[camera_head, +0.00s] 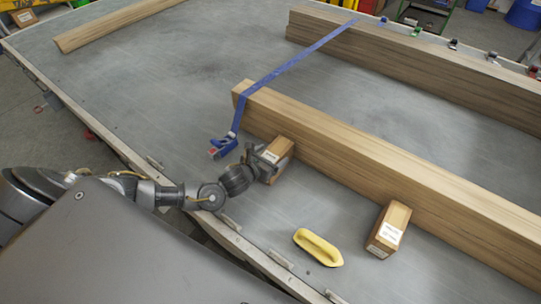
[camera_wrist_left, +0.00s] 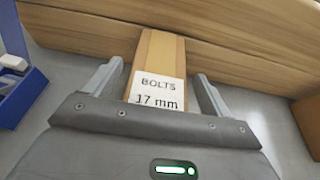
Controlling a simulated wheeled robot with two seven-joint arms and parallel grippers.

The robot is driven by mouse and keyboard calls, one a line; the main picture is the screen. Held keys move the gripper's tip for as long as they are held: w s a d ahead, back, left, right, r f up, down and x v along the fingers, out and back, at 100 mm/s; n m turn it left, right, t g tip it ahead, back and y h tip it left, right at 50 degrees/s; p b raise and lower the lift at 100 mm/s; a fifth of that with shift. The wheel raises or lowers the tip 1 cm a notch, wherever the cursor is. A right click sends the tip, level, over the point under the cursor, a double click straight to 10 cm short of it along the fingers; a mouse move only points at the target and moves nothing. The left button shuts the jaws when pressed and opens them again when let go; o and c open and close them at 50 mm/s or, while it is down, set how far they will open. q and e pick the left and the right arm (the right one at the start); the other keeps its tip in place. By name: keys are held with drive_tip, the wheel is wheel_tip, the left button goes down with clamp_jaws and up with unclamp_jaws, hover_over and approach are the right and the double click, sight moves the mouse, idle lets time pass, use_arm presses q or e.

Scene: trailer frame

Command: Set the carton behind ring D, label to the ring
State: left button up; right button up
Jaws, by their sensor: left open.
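A brown carton (camera_head: 276,154) with a white label stands by the near end of the long timber beam. In the left wrist view this carton (camera_wrist_left: 165,52) shows a label reading "BOLTS 17 mm" facing my gripper. My left gripper (camera_head: 260,162) is open, with one finger on each side of the carton; it also shows in the left wrist view (camera_wrist_left: 158,82). Whether the fingers touch it, I cannot tell. A second labelled carton (camera_head: 390,225) stands beside the beam further right. No ring is readable as D. My right gripper is not in view.
The long beam (camera_head: 370,155) lies beyond both cartons. A blue strap (camera_head: 290,68) crosses it to a blue buckle (camera_head: 222,146) left of my gripper. A yellow handled block (camera_head: 318,247) lies on the grey deck (camera_head: 180,80). Small coloured fittings (camera_head: 453,43) line the far edge.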

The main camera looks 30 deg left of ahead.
use_arm(q)
drive_tip(key=shift+r, duration=0.2)
drive_tip(key=v, duration=1.2)
drive_tip(key=shift+s+f, duration=0.1)
